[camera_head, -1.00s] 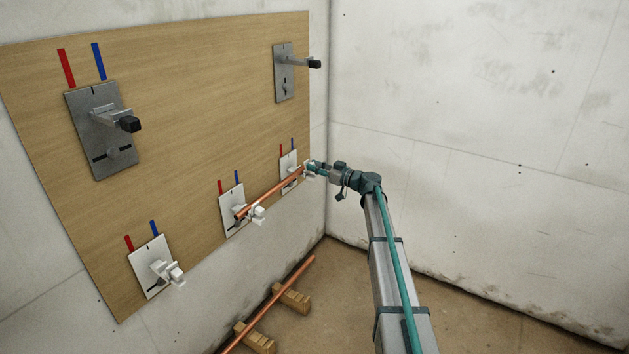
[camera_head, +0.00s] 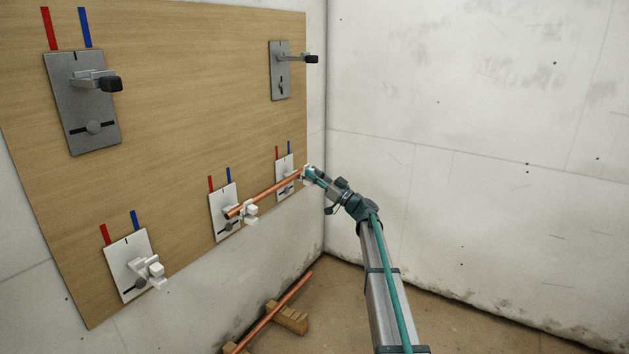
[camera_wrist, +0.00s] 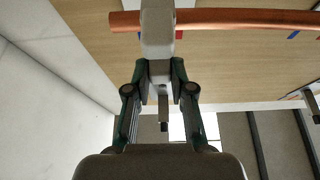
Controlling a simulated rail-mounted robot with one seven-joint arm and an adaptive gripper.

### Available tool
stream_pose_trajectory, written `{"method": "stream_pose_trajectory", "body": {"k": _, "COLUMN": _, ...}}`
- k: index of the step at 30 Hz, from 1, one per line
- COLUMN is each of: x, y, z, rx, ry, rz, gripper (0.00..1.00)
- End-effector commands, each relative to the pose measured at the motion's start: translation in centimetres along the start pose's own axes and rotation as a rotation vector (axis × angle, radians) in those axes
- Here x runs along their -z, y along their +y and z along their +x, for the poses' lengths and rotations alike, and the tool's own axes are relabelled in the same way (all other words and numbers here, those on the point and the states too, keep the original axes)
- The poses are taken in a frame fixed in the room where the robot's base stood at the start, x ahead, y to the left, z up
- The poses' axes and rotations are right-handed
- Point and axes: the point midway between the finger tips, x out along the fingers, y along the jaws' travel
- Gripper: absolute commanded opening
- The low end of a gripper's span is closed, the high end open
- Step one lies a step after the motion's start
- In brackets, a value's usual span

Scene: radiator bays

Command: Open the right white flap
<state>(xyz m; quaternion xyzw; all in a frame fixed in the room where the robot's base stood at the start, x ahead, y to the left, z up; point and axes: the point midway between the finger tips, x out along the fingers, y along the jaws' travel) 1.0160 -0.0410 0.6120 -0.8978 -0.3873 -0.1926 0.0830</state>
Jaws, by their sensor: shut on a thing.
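The right white flap (camera_head: 306,175) is at the right end of the copper pipe (camera_head: 262,193), in front of the right white plate (camera_head: 285,178) on the wooden board. In the wrist view the white flap (camera_wrist: 158,32) crosses in front of the copper pipe (camera_wrist: 240,17), near the pipe's end. My gripper (camera_head: 311,173) is at this flap. In the wrist view my gripper (camera_wrist: 159,70) has its fingers on either side of the white piece and is shut on it. The flap's hinge is hidden, so its exact angle is hard to tell.
Middle (camera_head: 223,212) and left (camera_head: 128,265) white plates carry similar white flaps. Two grey plates (camera_head: 82,103) (camera_head: 280,70) with dark-tipped levers sit higher on the board (camera_head: 190,90). Another copper pipe (camera_head: 277,310) lies on wooden blocks (camera_head: 288,318). The right wall stands close to the arm.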

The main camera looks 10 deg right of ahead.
Motion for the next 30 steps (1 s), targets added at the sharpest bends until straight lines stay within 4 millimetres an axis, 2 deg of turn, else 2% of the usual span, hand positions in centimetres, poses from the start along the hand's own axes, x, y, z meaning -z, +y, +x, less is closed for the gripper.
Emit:
{"method": "stream_pose_trajectory", "body": {"k": 13, "x": 0.01, "y": 0.01, "z": -0.02, "rx": 0.0, "ry": 0.006, "rz": 0.0, "gripper": 0.0}}
{"method": "stream_pose_trajectory", "body": {"k": 14, "x": 0.01, "y": 0.02, "z": -0.01, "rx": 0.0, "ry": 0.006, "rz": 0.0, "gripper": 0.28}}
{"method": "stream_pose_trajectory", "body": {"k": 18, "x": 0.0, "y": 0.01, "z": -0.01, "rx": 0.0, "ry": 0.005, "rz": 0.0, "gripper": 0.48}}
{"method": "stream_pose_trajectory", "body": {"k": 26, "x": -0.01, "y": 0.0, "z": -0.03, "rx": 0.0, "ry": 0.005, "rz": 0.0, "gripper": 0.48}}
{"method": "stream_pose_trajectory", "body": {"k": 30, "x": 0.0, "y": 0.0, "z": -0.65, "rx": -0.001, "ry": 0.005, "rz": 0.0, "gripper": 0.48}}
